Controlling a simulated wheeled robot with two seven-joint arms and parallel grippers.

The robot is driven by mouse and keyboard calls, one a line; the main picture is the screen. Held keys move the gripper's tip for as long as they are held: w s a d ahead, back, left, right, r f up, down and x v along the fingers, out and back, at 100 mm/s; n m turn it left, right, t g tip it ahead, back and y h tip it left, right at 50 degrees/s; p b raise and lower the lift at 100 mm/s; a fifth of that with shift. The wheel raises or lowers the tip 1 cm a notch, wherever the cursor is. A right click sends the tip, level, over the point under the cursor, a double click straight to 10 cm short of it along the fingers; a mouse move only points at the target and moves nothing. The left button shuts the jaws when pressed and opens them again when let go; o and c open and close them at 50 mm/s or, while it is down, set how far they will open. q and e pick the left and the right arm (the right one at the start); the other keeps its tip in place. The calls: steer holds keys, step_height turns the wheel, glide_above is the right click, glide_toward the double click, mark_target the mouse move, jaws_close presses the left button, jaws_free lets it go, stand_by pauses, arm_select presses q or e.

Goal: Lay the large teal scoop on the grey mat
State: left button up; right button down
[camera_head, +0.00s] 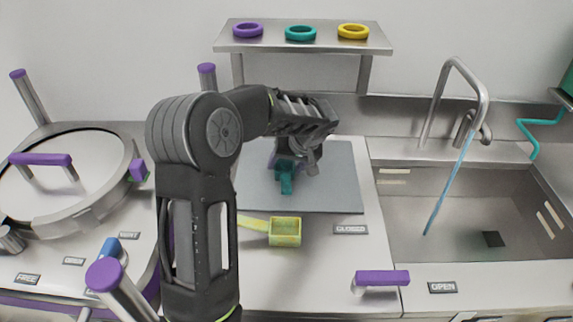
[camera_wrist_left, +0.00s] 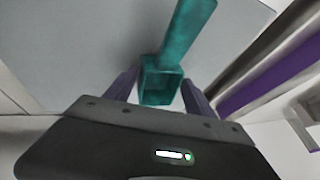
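The teal scoop (camera_head: 286,183) is over the grey mat (camera_head: 335,180); I cannot tell whether it touches the mat. My left gripper (camera_head: 289,163) reaches down over it from above, and the arm hides part of the mat's left side. In the left wrist view the teal scoop's square cup (camera_wrist_left: 160,82) sits between the purple fingers of my left gripper (camera_wrist_left: 160,85). The fingertips lie close against both sides of the cup, and the handle (camera_wrist_left: 188,28) points away. My right gripper is in neither view.
A yellow scoop (camera_head: 285,231) lies in front of the mat. A shelf (camera_head: 300,47) with purple, teal and yellow rings stands behind. A sink (camera_head: 450,215) with running tap is at right, a round lidded vessel (camera_head: 65,180) at left. The mat's right part is bare.

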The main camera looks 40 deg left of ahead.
arm_select(q)
steer(key=shift+o, duration=0.9)
steer(key=shift+r, duration=0.1)
steer(key=shift+r+p, duration=0.25)
steer(key=shift+p, duration=0.15)
steer(key=shift+d+r+b, duration=0.2)
steer(key=shift+b, duration=0.1)
steer(key=b+v, duration=0.1)
steer(key=v, duration=1)
steer(key=shift+b, duration=0.35)
steer(key=shift+r, duration=0.1)
